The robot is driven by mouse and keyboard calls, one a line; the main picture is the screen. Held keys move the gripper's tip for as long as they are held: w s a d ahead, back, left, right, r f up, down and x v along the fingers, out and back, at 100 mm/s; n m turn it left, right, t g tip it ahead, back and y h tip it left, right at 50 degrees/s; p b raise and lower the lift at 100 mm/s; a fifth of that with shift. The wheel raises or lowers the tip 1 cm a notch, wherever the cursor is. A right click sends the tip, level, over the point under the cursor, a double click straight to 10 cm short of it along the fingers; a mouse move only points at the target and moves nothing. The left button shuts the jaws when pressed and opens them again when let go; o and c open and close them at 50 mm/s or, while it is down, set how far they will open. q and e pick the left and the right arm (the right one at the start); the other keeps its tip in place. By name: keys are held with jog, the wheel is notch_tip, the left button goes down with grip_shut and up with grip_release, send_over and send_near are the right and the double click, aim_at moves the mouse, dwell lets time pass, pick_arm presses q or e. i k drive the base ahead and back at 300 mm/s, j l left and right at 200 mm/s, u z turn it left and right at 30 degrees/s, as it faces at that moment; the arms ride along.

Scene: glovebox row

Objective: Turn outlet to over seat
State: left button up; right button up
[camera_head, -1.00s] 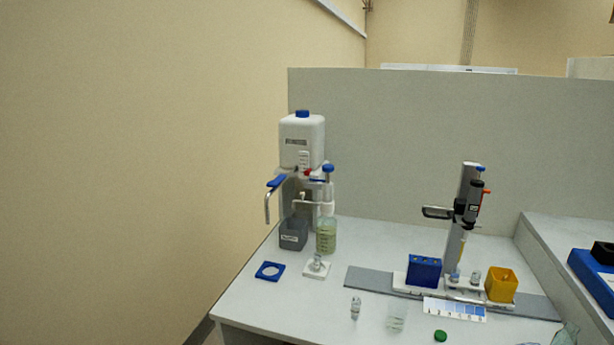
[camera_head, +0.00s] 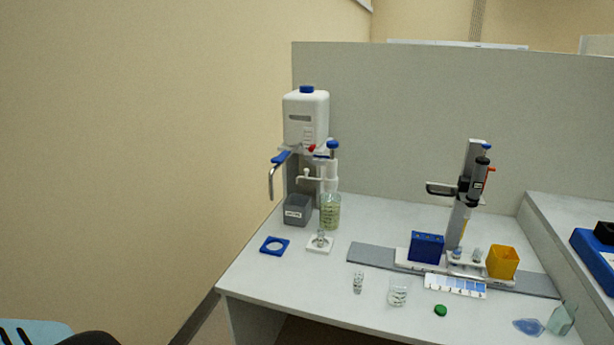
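A bottle-top dispenser with a blue cap (camera_head: 333,145) sits on a clear bottle (camera_head: 330,212) with pale green liquid at the back left of the bench. Its thin white outlet (camera_head: 309,178) points left, towards the space above a grey labelled box (camera_head: 297,210). In front of the bottle is a small white square seat (camera_head: 328,248) with a small clear flask (camera_head: 319,239) on it. The outlet does not appear to be over this seat. Neither of my grippers is in view.
A white tank (camera_head: 306,118) with a blue-handled spout (camera_head: 280,158) stands behind. A blue ring plate (camera_head: 274,246) lies left. Glass vessels (camera_head: 398,293), a green cap (camera_head: 440,310), a blue rack (camera_head: 427,247) and a yellow box (camera_head: 502,262) stand right. A partition (camera_head: 420,120) closes the back.

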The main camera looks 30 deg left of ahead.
aim_at(306, 171)
jog(key=i+j, duration=0.15)
jog(key=j, duration=0.3)
jog(key=i+j, duration=0.1)
jog(key=j, duration=0.3)
jog(key=i+j, duration=0.15)
jog(key=j, duration=0.3)
jog(key=i+j, duration=0.15)
jog(key=j, duration=0.25)
